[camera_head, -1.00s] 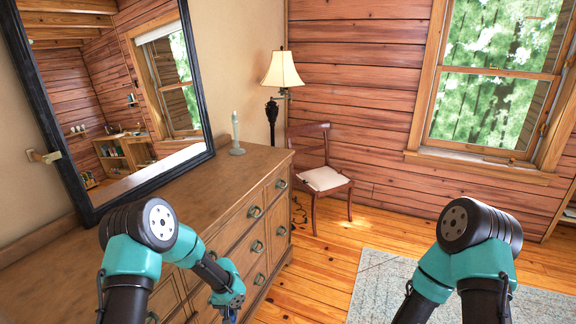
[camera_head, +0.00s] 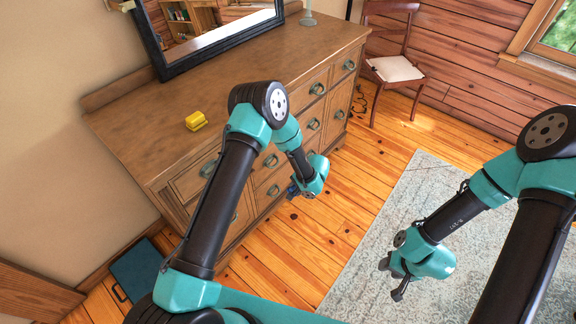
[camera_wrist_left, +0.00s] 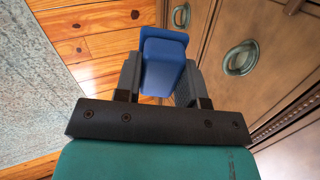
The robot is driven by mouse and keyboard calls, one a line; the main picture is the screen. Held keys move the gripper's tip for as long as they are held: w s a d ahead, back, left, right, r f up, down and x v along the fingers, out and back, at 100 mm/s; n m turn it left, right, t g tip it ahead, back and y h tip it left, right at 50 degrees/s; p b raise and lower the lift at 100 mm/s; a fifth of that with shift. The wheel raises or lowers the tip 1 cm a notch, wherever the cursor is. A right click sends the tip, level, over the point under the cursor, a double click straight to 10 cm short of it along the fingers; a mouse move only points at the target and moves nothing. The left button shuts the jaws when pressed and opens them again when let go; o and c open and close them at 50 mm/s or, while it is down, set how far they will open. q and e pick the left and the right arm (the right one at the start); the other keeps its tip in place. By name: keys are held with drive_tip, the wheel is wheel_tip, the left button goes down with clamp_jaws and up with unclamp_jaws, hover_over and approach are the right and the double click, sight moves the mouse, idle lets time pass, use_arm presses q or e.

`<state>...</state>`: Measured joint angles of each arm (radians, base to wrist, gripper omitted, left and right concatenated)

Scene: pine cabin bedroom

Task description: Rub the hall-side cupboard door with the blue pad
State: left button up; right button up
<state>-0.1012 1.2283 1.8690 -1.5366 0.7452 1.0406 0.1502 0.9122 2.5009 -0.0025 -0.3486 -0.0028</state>
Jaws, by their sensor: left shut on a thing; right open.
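The blue pad (camera_wrist_left: 163,62) is held between the two fingers of my left gripper (camera_wrist_left: 160,80) in the left wrist view. In the head view my left gripper (camera_head: 296,189) hangs in front of the wooden dresser (camera_head: 150,140), and only a small dark blue bit of the pad shows there. A brown front panel with a ring handle (camera_wrist_left: 240,58) is right of the pad in the wrist view, apart from it as far as I can see. I cannot tell which panel is the hall-side cupboard door. My right gripper (camera_head: 391,278) is open and empty above the rug.
A yellow object (camera_head: 196,121) lies on the dresser top, near a black-framed mirror (camera_head: 164,62). Ring handles stick out from the dresser front. A chair (camera_head: 394,68) stands beyond the dresser. A pale rug (camera_head: 365,245) covers the floor at right. A dark flat item (camera_head: 137,270) lies at lower left.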

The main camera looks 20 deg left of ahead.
use_arm(q)
drive_tip(key=s+d+f+m+t+y, duration=0.15)
drive_tip(key=d+m+t, duration=0.25)
drive_tip(key=d, duration=0.4)
drive_tip(key=s+d+f+m+t, duration=0.1)
drive_tip(key=d+f+m+t, duration=0.2)
drive_tip(key=d+t, duration=0.3)
drive_tip(key=s+d+f+m+t, duration=0.1)
drive_tip(key=d+f+m+t, duration=0.2)
drive_tip(key=d, duration=0.6)
drive_tip(key=s+d+m+t+h, duration=0.4)
drive_tip(key=s+d, duration=0.2)
drive_tip(key=d, duration=0.2)
drive_tip(key=shift+s, duration=0.3)
drive_tip(key=shift+a+f, duration=0.1)
